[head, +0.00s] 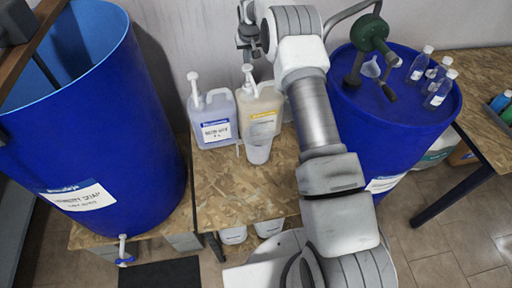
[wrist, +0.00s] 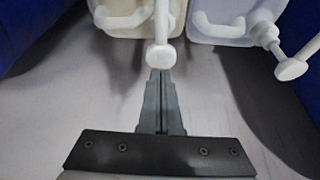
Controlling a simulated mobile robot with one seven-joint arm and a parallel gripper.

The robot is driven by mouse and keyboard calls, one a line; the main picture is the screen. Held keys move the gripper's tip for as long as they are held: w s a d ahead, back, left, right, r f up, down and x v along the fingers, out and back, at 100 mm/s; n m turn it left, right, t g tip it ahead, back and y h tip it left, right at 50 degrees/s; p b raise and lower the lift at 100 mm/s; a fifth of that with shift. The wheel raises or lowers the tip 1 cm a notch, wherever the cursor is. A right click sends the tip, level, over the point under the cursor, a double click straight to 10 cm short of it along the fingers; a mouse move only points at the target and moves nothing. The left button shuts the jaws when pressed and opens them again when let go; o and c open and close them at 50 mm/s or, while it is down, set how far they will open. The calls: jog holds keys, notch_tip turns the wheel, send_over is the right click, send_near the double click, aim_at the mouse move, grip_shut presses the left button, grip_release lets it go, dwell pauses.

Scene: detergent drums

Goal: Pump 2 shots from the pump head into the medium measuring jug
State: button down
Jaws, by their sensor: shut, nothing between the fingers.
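Two pump containers stand on the wooden table: a bluish one (head: 213,120) on the left and a yellowish one (head: 260,112) on the right. The yellowish one's white pump head (head: 247,70) also shows in the wrist view (wrist: 162,56). A pale measuring jug (head: 258,154) stands in front of the yellowish container; its size class and contents cannot be told. My gripper (head: 246,38) is shut and empty, above the yellowish container's pump. In the wrist view its fingertips (wrist: 160,78) appear close to that pump head; contact cannot be told.
A large open blue drum (head: 110,130) stands at left. Another blue drum (head: 390,125) at right carries a green hand pump (head: 370,35), a clear funnel (head: 371,68) and several small bottles (head: 420,62). The front of the table (head: 250,190) is bare.

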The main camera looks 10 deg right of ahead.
aim_at(248, 68)
jog(key=shift+f+b, duration=1.85)
jog(key=shift+f, duration=1)
jog(key=shift+r, duration=0.15)
jog(key=shift+r+p, duration=1.25)
jog(key=shift+r, duration=1.45)
jog(key=shift+r, duration=0.15)
jog(key=shift+r+p, duration=1.35)
jog(key=shift+r, duration=1.55)
